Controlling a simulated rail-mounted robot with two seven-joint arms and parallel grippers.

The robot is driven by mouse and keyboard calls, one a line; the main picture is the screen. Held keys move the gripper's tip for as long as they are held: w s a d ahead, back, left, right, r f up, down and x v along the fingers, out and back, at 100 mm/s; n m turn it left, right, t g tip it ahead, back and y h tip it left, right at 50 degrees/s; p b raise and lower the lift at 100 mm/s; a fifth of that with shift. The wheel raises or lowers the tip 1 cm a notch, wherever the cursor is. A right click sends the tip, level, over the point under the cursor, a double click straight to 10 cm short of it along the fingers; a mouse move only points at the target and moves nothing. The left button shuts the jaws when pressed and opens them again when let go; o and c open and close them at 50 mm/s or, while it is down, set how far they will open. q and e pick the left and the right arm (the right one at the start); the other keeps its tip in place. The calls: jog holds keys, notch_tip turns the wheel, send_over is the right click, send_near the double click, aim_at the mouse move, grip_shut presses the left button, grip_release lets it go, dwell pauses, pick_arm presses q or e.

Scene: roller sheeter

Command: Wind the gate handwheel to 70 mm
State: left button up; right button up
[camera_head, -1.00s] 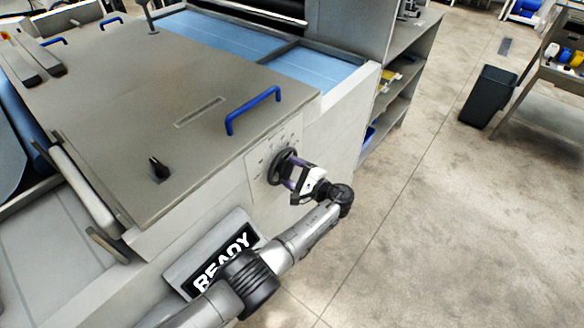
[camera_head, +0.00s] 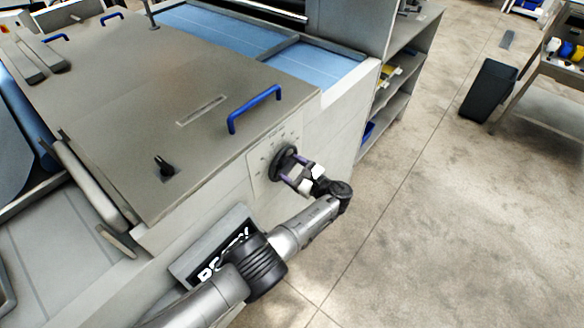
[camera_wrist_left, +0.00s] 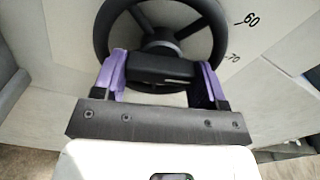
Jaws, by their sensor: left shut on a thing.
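The black gate handwheel (camera_head: 283,163) is on the side face of the grey machine, in front of a dial plate with printed marks. In the left wrist view the handwheel (camera_wrist_left: 160,38) shows a round rim and spokes; the marks 60 and 70 are printed to its right. My left gripper (camera_head: 294,169) is at the handwheel. Its purple fingers (camera_wrist_left: 163,78) are shut on a black block-like part at the wheel's lower rim. Where the pointer stands cannot be made out. My right gripper is not in view.
A blue handle (camera_head: 254,108) and a black knob (camera_head: 163,166) stand on the machine's top cover. My left arm partly hides the lettered display (camera_head: 213,251) below the wheel. Open floor lies to the right, with a dark bin (camera_head: 488,89) farther back.

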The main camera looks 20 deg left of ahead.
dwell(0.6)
pick_arm(q)
jog(key=o, duration=0.9)
jog(key=shift+o, duration=0.2)
jog(key=shift+d, duration=0.15)
jog(key=shift+s+d, duration=0.15)
jog(key=shift+d, duration=0.2)
jog(key=b+v, duration=0.2)
jog(key=v, duration=1)
jog(key=shift+d+b, duration=0.3)
jog(key=shift+d, duration=0.1)
jog(key=shift+s, duration=0.15)
